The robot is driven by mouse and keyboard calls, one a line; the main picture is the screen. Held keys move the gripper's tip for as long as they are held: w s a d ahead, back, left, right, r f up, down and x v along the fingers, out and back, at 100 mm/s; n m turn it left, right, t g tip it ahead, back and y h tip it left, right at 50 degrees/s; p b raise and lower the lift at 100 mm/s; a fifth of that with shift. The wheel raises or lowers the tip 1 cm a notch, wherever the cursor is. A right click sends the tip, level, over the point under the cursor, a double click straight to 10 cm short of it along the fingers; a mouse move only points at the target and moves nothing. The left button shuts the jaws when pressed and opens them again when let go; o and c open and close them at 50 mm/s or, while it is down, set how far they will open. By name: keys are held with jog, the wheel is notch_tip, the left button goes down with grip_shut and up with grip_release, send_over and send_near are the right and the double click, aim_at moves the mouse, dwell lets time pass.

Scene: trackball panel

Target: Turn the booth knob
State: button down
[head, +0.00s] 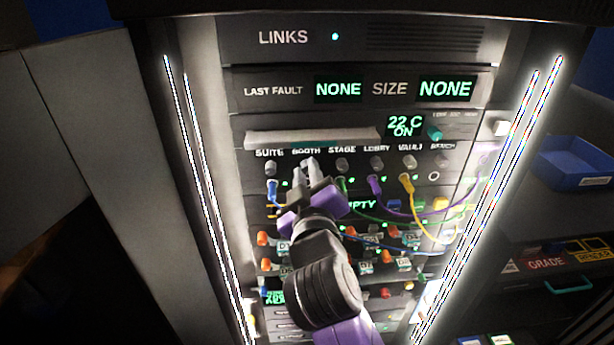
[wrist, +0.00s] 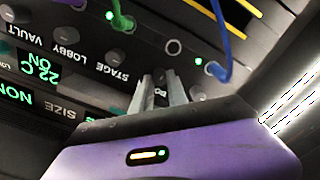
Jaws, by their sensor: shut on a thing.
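The BOOTH label (head: 306,151) is on the dark rack panel, in a row of labelled grey knobs. My gripper (head: 311,170) is at the place below that label, with its two grey fingers against the panel. The fingers are shut on the booth knob, which they mostly hide. In the wrist view, where the panel appears upside down, my gripper (wrist: 159,82) has its fingers on either side of the booth position. The knob's pointing angle cannot be seen. The suite knob (head: 271,168) is to the left and the stage knob (head: 342,165) to the right.
A blue plug (head: 272,190) sits under the suite knob. Purple (head: 375,188) and yellow (head: 407,184) cables hang from jacks to the right. Glowing strips edge the rack. A blue bin (head: 575,178) stands at right.

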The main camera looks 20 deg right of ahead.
jog(key=m+b, duration=0.2)
jog(key=m, duration=0.1)
jog(key=shift+f+b, duration=0.25)
jog(key=shift+b, duration=0.05)
jog(key=m+b, duration=0.3)
jog(key=m, duration=0.2)
jog(key=shift+d+r+m+b, duration=0.1)
jog(key=shift+d+m+b, duration=0.05)
jog(key=shift+m+b, duration=3.55)
jog(key=shift+m+p, duration=0.4)
jog(key=shift+m, duration=0.4)
jog(key=c, duration=1.3)
grip_release()
jog(key=shift+r, duration=0.1)
jog(key=shift+s, duration=0.1)
